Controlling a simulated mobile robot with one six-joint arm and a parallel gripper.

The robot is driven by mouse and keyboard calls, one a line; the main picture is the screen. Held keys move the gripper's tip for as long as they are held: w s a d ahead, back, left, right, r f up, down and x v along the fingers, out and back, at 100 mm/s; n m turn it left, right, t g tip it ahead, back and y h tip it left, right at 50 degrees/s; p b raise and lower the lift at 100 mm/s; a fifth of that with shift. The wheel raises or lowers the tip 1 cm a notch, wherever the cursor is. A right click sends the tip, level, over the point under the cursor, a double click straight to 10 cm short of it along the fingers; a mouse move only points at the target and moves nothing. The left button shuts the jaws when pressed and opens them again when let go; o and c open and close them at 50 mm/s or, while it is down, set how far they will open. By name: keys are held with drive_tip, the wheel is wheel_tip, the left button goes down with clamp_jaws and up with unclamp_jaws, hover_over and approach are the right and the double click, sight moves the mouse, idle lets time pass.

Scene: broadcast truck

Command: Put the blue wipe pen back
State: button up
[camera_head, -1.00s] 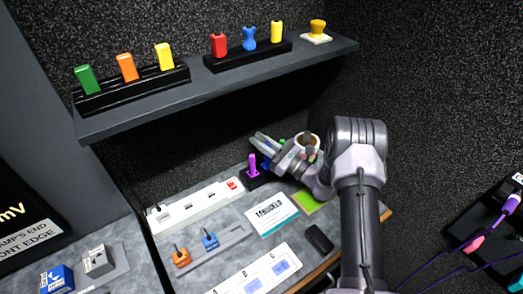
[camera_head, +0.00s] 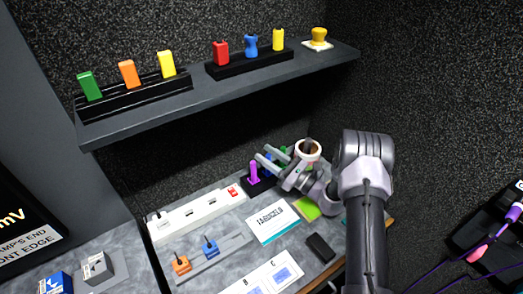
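A black pen holder (camera_head: 262,186) stands on the desk at the back, below the shelf. A purple pen (camera_head: 253,172) stands upright in it. The blue wipe pen (camera_head: 268,159) shows only as a small blue patch right of the purple one, partly hidden by my gripper's fingers; it looks upright at the holder. Bits of green show behind the fingers. My gripper (camera_head: 263,152) is just above the holder, its two grey fingers visibly apart around or beside the blue patch. I cannot tell whether they touch it.
A brown-filled white cup (camera_head: 308,152) is close behind my gripper. A white power strip (camera_head: 198,214) lies left of the holder. A card (camera_head: 272,220), green notes (camera_head: 306,209) and a black device (camera_head: 320,247) lie in front. The shelf (camera_head: 220,92) overhangs the back.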

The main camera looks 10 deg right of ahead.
drive_tip(key=r+v, duration=0.1)
drive_tip(key=v, duration=0.3)
drive_tip(key=s+a+r+n+g+y, duration=0.3)
drive_tip(key=s+a+r+n+g, duration=0.3)
drive_tip(key=a+r+n+g, duration=0.4)
drive_tip(key=s+a+r+n+g+h, duration=0.45)
drive_tip(key=s+r, duration=0.25)
drive_tip(key=s, duration=0.4)
drive_tip(key=s+d+r+n+t+h, duration=0.2)
drive_tip(key=s+d+n+h, duration=0.1)
drive_tip(key=s, duration=0.5)
drive_tip(key=s+d+r+n+t+h, duration=0.2)
drive_tip(key=s+d+n+t+h, duration=0.1)
drive_tip(key=s+h, duration=0.4)
drive_tip(key=shift+s+d+n+p, duration=0.35)
drive_tip(key=shift+s+d+n, duration=0.3)
drive_tip(key=shift+n, duration=0.6)
drive_tip(key=shift+r+h, duration=0.1)
drive_tip(key=shift+h, duration=0.15)
drive_tip(key=shift+c, duration=0.5)
